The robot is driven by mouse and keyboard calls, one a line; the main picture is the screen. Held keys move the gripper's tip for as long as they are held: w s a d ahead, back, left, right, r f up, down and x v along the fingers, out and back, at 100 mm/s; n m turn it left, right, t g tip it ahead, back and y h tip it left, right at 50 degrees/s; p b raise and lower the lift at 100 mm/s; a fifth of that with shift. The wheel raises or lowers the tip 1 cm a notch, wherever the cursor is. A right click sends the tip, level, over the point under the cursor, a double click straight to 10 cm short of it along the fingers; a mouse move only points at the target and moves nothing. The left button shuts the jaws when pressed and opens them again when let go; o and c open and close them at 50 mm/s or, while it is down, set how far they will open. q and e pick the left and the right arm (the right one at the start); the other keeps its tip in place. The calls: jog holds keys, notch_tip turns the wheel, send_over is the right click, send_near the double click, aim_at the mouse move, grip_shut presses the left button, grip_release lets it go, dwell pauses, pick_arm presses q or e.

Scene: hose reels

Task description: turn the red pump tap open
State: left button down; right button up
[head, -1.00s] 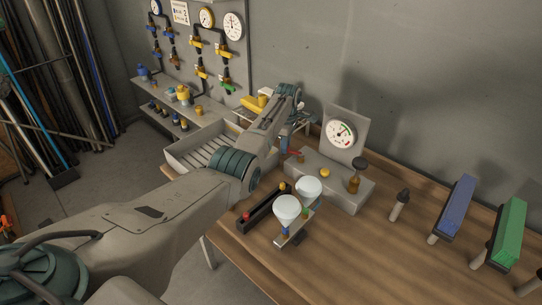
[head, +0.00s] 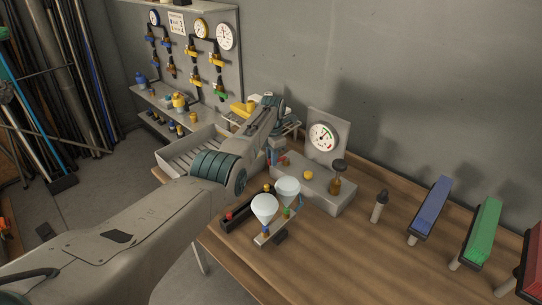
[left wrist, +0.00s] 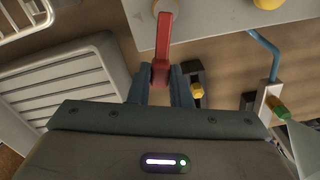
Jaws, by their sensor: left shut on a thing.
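The red pump tap (left wrist: 163,44) is a red lever on a pale grey pump box. In the left wrist view it points down the picture, its lower end between my fingers. In the head view the pump box (head: 322,196) stands on the bench, with a gauge plate behind it; only a little red shows beside my gripper. My left gripper (left wrist: 161,84) is shut on the lever, one blue-grey finger at each side. In the head view the left gripper (head: 275,154) is at the box's left end, partly covered by my arm. My right gripper is not in view.
A slatted grey tray (head: 178,158) lies left. Blue (head: 430,206) and green (head: 482,232) blocks stand right.

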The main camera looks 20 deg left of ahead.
pick_arm(q)
jog(key=shift+s+d+n, duration=0.1)
jog(key=shift+d+n, duration=0.1)
jog(key=shift+n, duration=0.3)
jog(key=shift+s+d+n, duration=0.15)
jog(key=shift+d+n, duration=0.05)
jog(key=shift+n, duration=0.2)
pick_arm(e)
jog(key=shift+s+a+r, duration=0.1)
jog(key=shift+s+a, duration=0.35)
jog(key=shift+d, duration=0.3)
pick_arm(q)
jog(key=c, duration=1.3)
grip_release()
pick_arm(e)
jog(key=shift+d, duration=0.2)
pick_arm(q)
jog(key=shift+r, duration=0.15)
jog(key=shift+r, duration=0.3)
notch_tip(320, 180, up, 10)
jog(key=shift+b, duration=1)
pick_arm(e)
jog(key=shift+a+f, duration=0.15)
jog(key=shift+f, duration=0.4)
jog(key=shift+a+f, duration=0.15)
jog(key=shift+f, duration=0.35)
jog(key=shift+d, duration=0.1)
